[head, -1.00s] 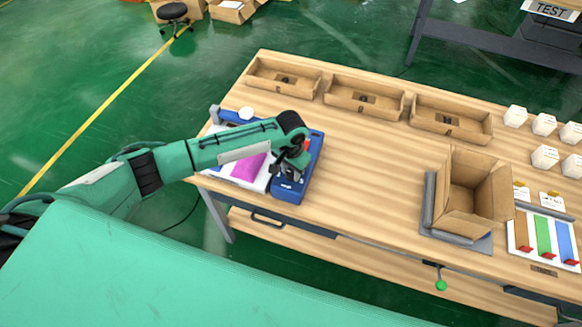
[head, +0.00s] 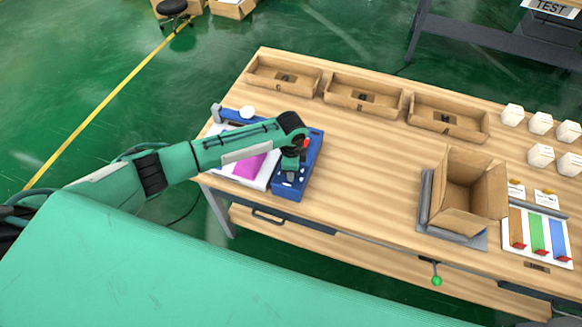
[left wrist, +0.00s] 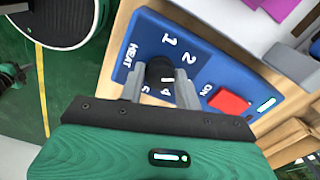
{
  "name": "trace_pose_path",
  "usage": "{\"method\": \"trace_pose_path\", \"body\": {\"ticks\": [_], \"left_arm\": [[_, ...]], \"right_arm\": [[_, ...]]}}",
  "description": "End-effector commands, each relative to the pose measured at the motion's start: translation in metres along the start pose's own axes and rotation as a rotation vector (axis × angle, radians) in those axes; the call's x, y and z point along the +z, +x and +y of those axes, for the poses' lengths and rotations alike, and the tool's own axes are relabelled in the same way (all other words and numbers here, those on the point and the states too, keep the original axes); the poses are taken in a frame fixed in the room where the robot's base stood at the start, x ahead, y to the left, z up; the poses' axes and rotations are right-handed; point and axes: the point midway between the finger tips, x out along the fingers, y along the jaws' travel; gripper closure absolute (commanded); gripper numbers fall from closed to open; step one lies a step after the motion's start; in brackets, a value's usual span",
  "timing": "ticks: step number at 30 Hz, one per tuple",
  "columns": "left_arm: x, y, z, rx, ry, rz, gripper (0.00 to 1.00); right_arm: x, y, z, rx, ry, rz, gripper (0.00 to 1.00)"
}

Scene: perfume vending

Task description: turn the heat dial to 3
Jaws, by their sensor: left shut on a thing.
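The heat dial is a black knob (left wrist: 157,70) on a blue panel (left wrist: 225,65), marked HEAT with numbers around it, in the left wrist view. The 1, 2, 4 and 5 show; the 3 is not visible, with a finger covering that side. A white mark shows on the knob's lower right, but I cannot tell exactly which number it points at. My left gripper (left wrist: 160,84) is shut on the knob, a grey finger on each side. In the head view my left gripper (head: 290,178) is over the blue unit (head: 288,193) at the table's left end.
A red button (left wrist: 229,103) marked ON is close right of the fingers. A white panel with a magenta sheet (head: 248,166) lies beside the unit. Cardboard trays (head: 363,97) line the back, and an open box (head: 468,190) stands right. The middle table is clear.

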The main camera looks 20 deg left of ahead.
Motion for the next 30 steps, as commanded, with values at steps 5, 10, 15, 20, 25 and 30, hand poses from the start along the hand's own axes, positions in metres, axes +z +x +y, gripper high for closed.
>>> {"method": "trace_pose_path", "body": {"ticks": [5, 10, 15, 20, 25, 30], "left_arm": [[-0.0007, -0.0013, -0.0011, -0.003, 0.156, 0.002, 0.89], [-0.0007, -0.0014, -0.0013, -0.003, 0.282, 0.002, 0.89], [-0.0008, -0.0016, -0.0014, -0.003, 0.375, 0.003, 0.89], [-0.0009, -0.0017, -0.0013, -0.003, 0.431, 0.003, 0.89], [-0.0009, -0.0017, -0.0012, -0.003, 0.46, 0.003, 0.89], [-0.001, -0.0018, -0.0012, -0.003, 0.467, 0.003, 0.89]], "right_arm": [[0.0, -0.0004, 0.0001, 0.0, 0.0, 0.0, 1.0], [0.0, 0.0001, 0.0001, 0.0, 0.0, 0.0, 1.0], [0.0001, 0.0006, 0.0001, 0.0, 0.0, 0.0, 1.0], [0.0001, 0.0008, 0.0001, 0.0, 0.0, 0.0, 1.0], [0.0001, 0.0009, 0.0001, 0.0, 0.0, 0.0, 1.0], [0.0001, 0.0009, 0.0, 0.0, 0.0, 0.0, 1.0]]}}
